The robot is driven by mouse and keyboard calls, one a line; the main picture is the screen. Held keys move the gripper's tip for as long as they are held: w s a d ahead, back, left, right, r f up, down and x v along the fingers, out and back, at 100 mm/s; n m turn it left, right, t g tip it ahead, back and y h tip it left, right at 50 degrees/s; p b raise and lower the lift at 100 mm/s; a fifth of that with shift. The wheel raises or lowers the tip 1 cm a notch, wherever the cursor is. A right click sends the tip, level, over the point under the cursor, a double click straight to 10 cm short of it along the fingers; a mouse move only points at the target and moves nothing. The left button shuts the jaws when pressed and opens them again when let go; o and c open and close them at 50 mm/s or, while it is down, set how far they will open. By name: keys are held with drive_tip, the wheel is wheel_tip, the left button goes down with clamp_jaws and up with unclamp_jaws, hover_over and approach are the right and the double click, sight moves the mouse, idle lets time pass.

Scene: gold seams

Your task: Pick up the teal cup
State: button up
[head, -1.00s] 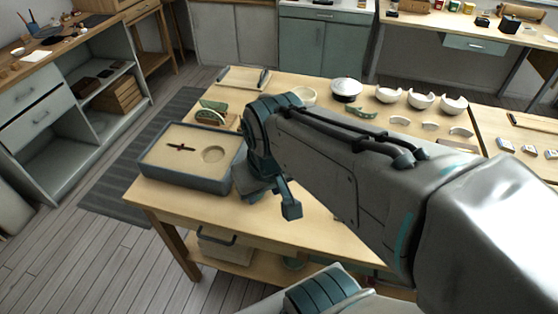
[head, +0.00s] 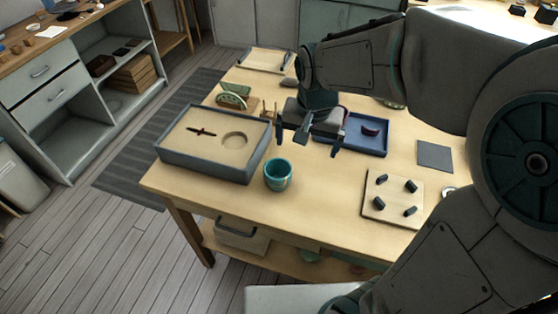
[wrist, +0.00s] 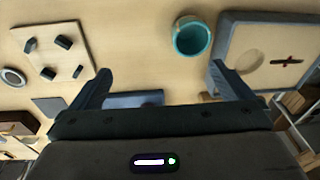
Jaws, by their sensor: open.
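The teal cup (head: 278,175) stands upright on the wooden table (head: 210,205), just right of the grey sand tray's near corner. It also shows in the wrist view (wrist: 191,37), near the top, with its open mouth facing the camera. My gripper (head: 309,146) is open and empty. In the head view it hangs above the table, behind the cup and a little to its right. In the wrist view my fingertips (wrist: 160,72) are wide apart, and the cup lies beyond them, nearer the right finger. Nothing touches the cup.
The grey sand tray (head: 187,172) with a dark cross-shaped piece stands close left of the cup. A blue tray (head: 378,147) with a dark piece lies behind right. A wooden board (head: 378,210) with several dark pegs lies right. Table in front of the cup is clear.

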drive_tip(key=w+a+f+m+h, duration=0.1)
drive_tip(key=w+a+f+m, duration=0.1)
drive_tip(key=w+a+f, duration=0.35)
drive_tip(key=b, duration=0.1)
approach(278, 170)
drive_tip(key=shift+s+d+f, duration=0.35)
drive_tip(key=shift+s+f, duration=0.25)
drive_tip(key=shift+s, duration=0.15)
drive_tip(key=shift+w+a+f, duration=0.1)
drive_tip(key=shift+f, duration=1.2)
drive_tip(key=shift+w+f, duration=0.15)
drive_tip(key=shift+f, duration=1.15)
drive_tip(key=c, duration=1)
